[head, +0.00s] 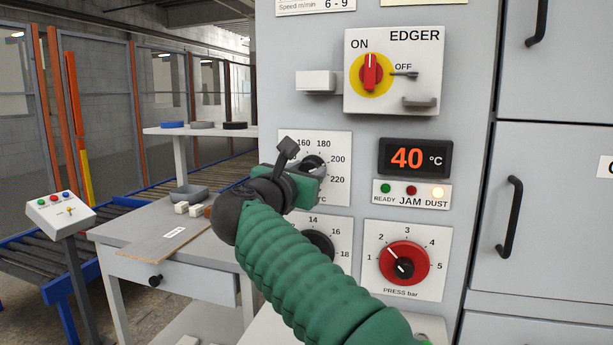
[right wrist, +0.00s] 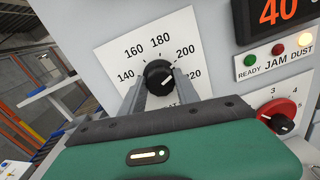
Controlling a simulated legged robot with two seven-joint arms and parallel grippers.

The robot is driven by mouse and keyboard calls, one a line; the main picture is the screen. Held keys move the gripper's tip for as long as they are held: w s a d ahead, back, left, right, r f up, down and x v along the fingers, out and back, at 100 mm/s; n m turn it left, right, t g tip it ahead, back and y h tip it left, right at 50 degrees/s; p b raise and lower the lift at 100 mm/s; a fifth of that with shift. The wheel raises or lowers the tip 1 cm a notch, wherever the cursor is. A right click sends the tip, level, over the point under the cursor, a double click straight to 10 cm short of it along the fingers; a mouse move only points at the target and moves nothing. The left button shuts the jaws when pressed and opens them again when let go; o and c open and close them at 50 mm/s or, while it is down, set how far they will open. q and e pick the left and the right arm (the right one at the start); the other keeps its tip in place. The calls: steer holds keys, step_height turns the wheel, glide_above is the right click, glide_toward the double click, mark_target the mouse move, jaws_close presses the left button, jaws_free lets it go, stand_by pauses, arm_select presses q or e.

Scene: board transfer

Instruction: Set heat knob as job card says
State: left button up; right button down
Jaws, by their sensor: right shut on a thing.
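The heat knob (right wrist: 157,72) is black and sits on a white dial plate (right wrist: 112,52) marked 140 to 220. My right gripper (right wrist: 160,80) has its two grey fingers on either side of the knob, shut on it. A short white mark shows on the knob's lower right part; the exact value it points to is hard to read. In the head view the knob (head: 313,162) is partly hidden by my right gripper (head: 309,168). A card at the top edge (head: 315,5) reads "Speed m/min 6-9"; the rest is cut off. My left gripper is out of view.
The display (head: 415,158) reads 40 °C, and the DUST lamp (head: 438,192) glows. The EDGER switch (head: 370,72) is above. A red pressure knob (head: 404,263) is at lower right; a speed knob (head: 320,243) is partly behind my arm. A side table (head: 150,240) stands left.

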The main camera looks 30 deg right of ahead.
steer(key=shift+w+f, duration=0.1)
steer(key=shift+f, duration=0.25)
steer(key=c, duration=0.9)
jaws_free()
steer(key=shift+w, duration=0.1)
steer(key=shift+r, duration=0.15)
steer(key=p+v, duration=0.1)
steer(key=v, duration=1.6)
steer(key=shift+p, duration=0.4)
